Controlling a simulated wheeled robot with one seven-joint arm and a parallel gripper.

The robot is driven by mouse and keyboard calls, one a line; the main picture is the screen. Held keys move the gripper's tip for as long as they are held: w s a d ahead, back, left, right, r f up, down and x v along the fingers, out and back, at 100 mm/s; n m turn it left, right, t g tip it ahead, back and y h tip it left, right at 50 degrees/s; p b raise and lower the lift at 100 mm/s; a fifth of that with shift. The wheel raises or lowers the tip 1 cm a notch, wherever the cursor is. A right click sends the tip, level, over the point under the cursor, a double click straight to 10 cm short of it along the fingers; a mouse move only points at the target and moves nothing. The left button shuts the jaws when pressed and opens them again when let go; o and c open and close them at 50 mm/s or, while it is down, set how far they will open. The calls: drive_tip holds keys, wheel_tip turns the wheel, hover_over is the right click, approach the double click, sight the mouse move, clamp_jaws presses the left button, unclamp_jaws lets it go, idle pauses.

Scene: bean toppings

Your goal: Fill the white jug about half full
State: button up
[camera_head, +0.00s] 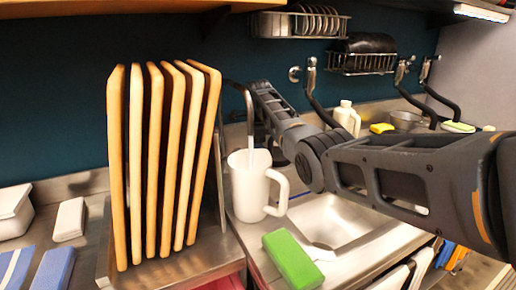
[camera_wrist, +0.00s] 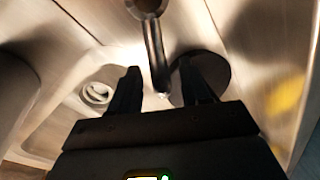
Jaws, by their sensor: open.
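The white jug (camera_head: 250,188) stands upright on the counter at the sink's left edge, its handle to the right. A thin curved spout (camera_head: 248,108) hangs over its mouth. A pale streak runs from the spout's end into the jug; I cannot tell if it is water. The level inside is hidden. In the wrist view my gripper (camera_wrist: 160,72) is open, its two dark fingers apart. A dark, slim tap part (camera_wrist: 155,45) shows between and beyond them; I cannot tell if they touch it. In the head view my gripper's fingers are not clearly visible.
A rack of wooden boards (camera_head: 165,160) stands close left of the jug. A green sponge (camera_head: 292,260) lies in front of it. The steel sink (camera_head: 345,222) is to the right, under my arm. A cream bottle (camera_head: 347,118) and more taps stand behind.

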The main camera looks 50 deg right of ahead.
drive_tip(key=shift+r, duration=0.1)
wheel_tip(320, 180, up, 8)
drive_tip(key=a, duration=0.1)
drive_tip(key=shift+s+f+b, duration=0.25)
drive_tip(key=shift+s+b, duration=0.15)
drive_tip(key=shift+s, duration=0.05)
drive_tip(key=shift+a, duration=0.1)
drive_tip(key=shift+c, duration=0.3)
